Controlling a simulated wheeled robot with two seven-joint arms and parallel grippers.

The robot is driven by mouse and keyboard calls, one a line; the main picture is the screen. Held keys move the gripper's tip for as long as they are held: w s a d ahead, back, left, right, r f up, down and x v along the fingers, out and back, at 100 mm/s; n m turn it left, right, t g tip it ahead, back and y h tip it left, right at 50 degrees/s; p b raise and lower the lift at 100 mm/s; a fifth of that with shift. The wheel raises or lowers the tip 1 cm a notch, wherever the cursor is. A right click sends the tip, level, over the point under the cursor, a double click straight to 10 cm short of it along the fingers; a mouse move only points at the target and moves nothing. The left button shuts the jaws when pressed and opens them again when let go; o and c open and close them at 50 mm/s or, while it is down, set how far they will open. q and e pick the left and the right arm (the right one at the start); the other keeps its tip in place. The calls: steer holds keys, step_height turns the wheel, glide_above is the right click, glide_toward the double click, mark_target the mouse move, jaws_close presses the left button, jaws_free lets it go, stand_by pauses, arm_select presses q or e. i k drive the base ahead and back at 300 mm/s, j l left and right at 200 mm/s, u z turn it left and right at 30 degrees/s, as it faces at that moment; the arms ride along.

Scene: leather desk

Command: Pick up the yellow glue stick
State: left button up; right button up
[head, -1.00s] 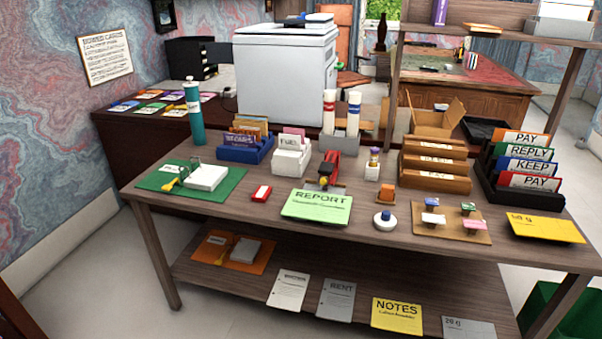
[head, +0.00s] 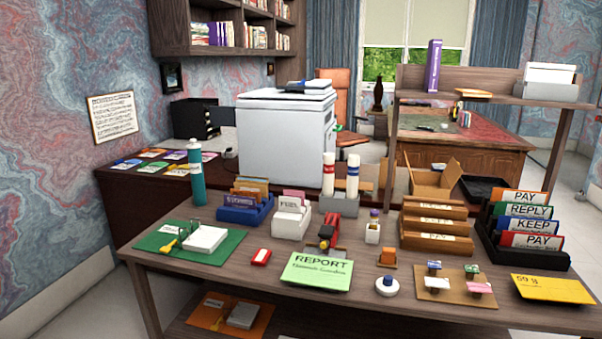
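I cannot clearly make out a yellow glue stick. A small yellow item (head: 168,247) lies on the green mat (head: 226,252) at the table's left, beside a white pad (head: 205,239); its kind is too small to tell. Two white sticks stand in a grey holder (head: 340,205) at the back of the table, one with red markings (head: 329,172) and one with blue (head: 352,177). A small whitish bottle with a purple cap (head: 373,229) stands in front of them. Neither of my grippers is in view.
The wooden table (head: 225,278) also holds a teal bottle (head: 196,172), a red stapler (head: 329,231), a green report (head: 317,272), wooden trays (head: 436,228), a black folder rack (head: 530,252), stamps and a yellow card (head: 552,289). A shelf (head: 480,101) rises behind, at right.

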mark_target(374, 222)
steer(key=z, duration=1)
steer(key=i+j, duration=0.25)
steer(key=i, duration=0.2)
steer(key=i+j+u, duration=0.1)
steer(key=i+j, duration=0.2)
steer(key=i, duration=0.15)
steer(key=i+j, duration=0.2)
steer(key=i, duration=0.25)
